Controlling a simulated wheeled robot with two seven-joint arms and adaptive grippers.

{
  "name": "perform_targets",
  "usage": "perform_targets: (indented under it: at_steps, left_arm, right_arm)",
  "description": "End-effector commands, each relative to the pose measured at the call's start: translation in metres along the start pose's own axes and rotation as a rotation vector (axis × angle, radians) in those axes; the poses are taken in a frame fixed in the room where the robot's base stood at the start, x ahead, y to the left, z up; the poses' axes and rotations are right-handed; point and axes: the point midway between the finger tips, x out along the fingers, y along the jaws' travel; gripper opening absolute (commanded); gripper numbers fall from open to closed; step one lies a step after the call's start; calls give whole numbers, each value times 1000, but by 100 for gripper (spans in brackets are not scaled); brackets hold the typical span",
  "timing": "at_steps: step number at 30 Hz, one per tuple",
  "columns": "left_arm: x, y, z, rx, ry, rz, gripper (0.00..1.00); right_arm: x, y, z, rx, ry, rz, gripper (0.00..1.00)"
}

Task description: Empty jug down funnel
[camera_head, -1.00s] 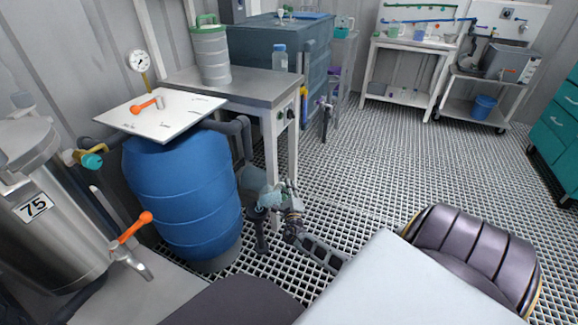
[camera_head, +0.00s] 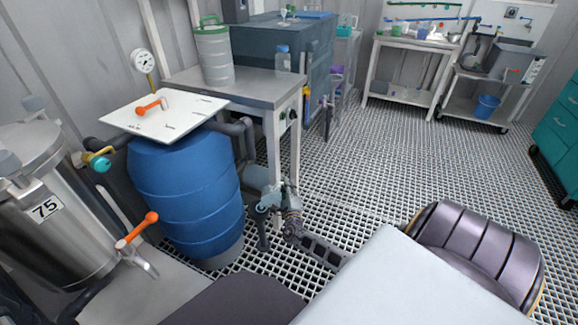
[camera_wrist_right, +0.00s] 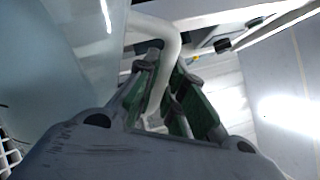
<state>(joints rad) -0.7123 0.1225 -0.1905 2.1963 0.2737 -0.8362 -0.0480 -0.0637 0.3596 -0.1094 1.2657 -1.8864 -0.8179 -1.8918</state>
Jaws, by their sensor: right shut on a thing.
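My right gripper (camera_wrist_right: 165,95) shows clearly in the right wrist view, its green-padded fingers closed around a white curved handle (camera_wrist_right: 172,45). A large pale, translucent surface (camera_wrist_right: 70,55) fills the left of that view; it looks like the body of the held jug. The jug's mouth and contents are hidden. In the head view I cannot clearly make out the jug or the gripper's fingertips among the cluttered fittings near the table leg. I cannot pick out a funnel in either view. My left gripper is not in view.
A blue drum (camera_head: 187,205) with a white board (camera_head: 150,119) on top stands left of a steel table (camera_head: 245,90). A steel vessel marked 75 (camera_head: 72,240) is at the left. A ridged grey canister (camera_head: 215,62) stands on the table. The grated floor (camera_head: 400,165) is open towards the right.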

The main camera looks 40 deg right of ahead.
Motion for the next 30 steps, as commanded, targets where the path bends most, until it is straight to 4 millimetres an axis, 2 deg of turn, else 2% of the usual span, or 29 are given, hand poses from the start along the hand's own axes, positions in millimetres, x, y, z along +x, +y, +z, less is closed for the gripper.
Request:
perform_targets:
  at_steps: [17,30]
  left_arm:
    - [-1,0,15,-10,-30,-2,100]
    - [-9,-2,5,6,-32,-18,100]
  right_arm:
    - [1,-1,2,-14,-4,-2,0]
    - [2,-4,12,-87,-18,-2,0]
